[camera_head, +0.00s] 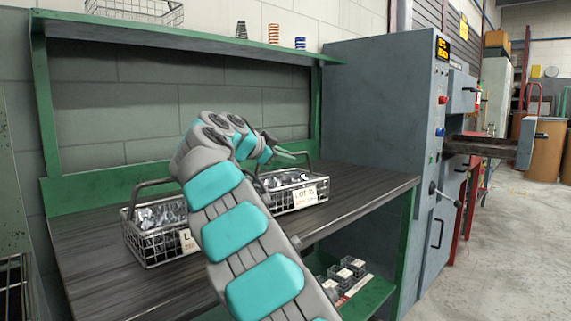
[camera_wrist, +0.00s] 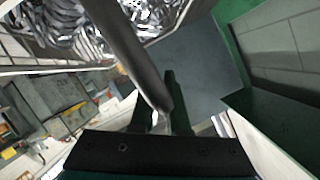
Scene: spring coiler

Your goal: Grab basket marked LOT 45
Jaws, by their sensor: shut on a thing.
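A wire basket (camera_head: 298,198) of metal parts is at the right on the workbench. Its white tag reads LOT with small digits that I cannot read surely. My gripper (camera_head: 284,153) is at the top of this basket. In the wrist view my gripper (camera_wrist: 172,105) is shut on the dark bar of the basket's handle (camera_wrist: 130,50), with metal parts beyond it. I cannot tell whether the basket is lifted clear of the bench. A second wire basket (camera_head: 148,250) of metal parts stands at the left. My arm partly hides it and its tag.
The wooden bench top (camera_head: 110,290) has a green frame and an upper shelf (camera_head: 190,37) holding several springs and an empty wire basket (camera_head: 135,10). A grey machine (camera_head: 375,110) stands close on the right. Small boxes (camera_head: 347,268) sit on the lower shelf.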

